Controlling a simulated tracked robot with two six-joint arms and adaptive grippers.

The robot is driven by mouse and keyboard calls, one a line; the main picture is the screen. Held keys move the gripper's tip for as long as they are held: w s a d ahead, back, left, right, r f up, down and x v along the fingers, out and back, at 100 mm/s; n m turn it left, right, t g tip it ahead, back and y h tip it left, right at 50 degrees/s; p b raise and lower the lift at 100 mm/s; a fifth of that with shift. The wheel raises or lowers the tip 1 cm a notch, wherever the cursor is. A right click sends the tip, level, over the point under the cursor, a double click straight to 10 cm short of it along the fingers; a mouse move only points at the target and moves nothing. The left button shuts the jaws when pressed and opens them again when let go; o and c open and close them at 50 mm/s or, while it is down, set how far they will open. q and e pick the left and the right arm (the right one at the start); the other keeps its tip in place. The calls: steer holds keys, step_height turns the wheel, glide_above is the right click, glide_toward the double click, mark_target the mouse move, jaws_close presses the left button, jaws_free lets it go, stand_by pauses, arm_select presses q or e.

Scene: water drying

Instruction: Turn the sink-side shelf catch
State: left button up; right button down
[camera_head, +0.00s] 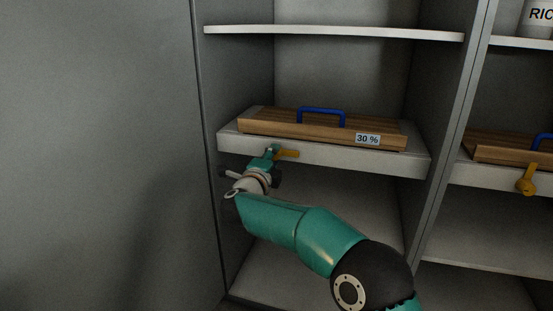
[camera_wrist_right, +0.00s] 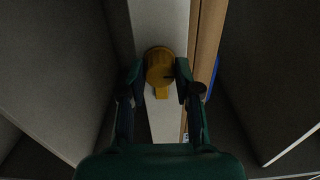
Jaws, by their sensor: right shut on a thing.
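A yellow catch (camera_head: 288,154) sits on the front edge of a pale shelf (camera_head: 330,154) in the head view, with its lever lying roughly level and pointing right. My right gripper (camera_head: 271,156) is at this catch, partly covering it. In the right wrist view the round yellow catch (camera_wrist_right: 160,68) lies between the two fingers of my right gripper (camera_wrist_right: 159,78), which is shut on it. A wooden board (camera_head: 270,125) with a blue handle (camera_head: 322,111) and a "30 %" label (camera_head: 367,139) lies on the shelf. My left gripper is not in view.
A second yellow catch (camera_head: 527,184) hangs on the neighbouring shelf edge at the right, below another wooden board (camera_head: 495,147). An upper shelf (camera_head: 335,32) spans the cabinet above. An upright divider (camera_head: 452,125) separates the bays. A plain grey surface (camera_head: 95,130) fills the left.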

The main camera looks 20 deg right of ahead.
steer(key=c, duration=0.8)
jaws_free()
steer(key=shift+d+f, duration=0.2)
steer(key=shift+f, duration=0.05)
steer(key=shift+r, duration=0.1)
steer(key=shift+a, duration=0.1)
steer(key=shift+s+a, duration=0.1)
steer(key=v, duration=1.1)
steer(key=shift+s+a, duration=0.2)
steer(key=shift+s, duration=0.1)
